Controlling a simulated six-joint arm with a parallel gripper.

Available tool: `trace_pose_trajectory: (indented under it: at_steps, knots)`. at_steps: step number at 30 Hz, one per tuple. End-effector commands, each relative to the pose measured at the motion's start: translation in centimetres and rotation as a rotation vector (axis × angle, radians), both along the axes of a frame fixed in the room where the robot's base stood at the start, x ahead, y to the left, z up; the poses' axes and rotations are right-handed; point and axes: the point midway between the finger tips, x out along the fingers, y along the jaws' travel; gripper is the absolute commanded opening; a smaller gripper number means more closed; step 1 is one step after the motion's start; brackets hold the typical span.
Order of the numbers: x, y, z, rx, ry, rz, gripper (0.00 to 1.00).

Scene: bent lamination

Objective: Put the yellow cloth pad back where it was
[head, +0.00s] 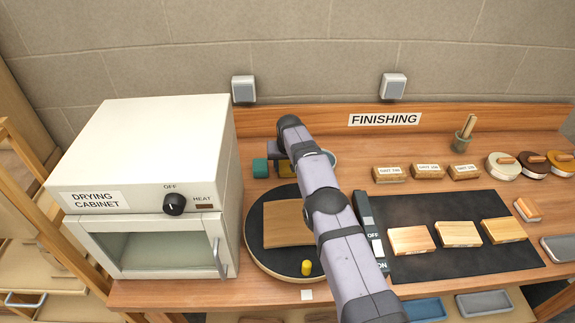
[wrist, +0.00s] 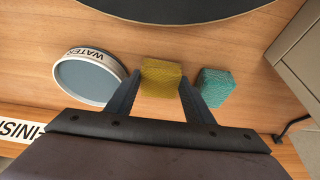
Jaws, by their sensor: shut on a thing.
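The yellow cloth pad (wrist: 161,77) sits between the two fingers of my gripper (wrist: 159,80) in the wrist view. My gripper is shut on it, low over the wooden bench top. I cannot tell whether the pad touches the bench. In the head view only part of the yellow pad (head: 286,169) shows; my arm covers much around it. A teal pad (wrist: 214,87) lies just right of the fingers, apart from the yellow pad. The teal pad (head: 260,167) is left of the yellow one in the head view. A round WATER dish (wrist: 91,79) stands just left of the fingers.
A dark turntable (head: 262,252) with a curved wooden piece (head: 287,226) and a yellow knob (head: 306,268) is in front. The drying cabinet (head: 150,150) stands left. A black mat (head: 450,265) with wooden blocks lies right, and labelled blocks (head: 427,171) are behind it.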

Motion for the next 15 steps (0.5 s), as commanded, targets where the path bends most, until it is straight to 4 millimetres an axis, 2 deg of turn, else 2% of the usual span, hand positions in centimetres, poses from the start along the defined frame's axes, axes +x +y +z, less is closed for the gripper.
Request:
trace_pose_trajectory:
  at_steps: [10, 11, 12, 13, 15]
  knots:
    - [0.01, 0.00, -0.42, 0.000, 0.000, 0.000, 0.30]
    - [0.01, 0.00, -0.40, 0.000, 0.000, 0.000, 0.50]
    - [0.01, 0.00, -0.29, 0.000, 0.000, 0.000, 0.60]
    - [0.01, 0.00, -0.28, 0.000, 0.000, 0.000, 0.66]
    - [0.01, 0.00, -0.28, 0.000, 0.000, 0.000, 0.66]
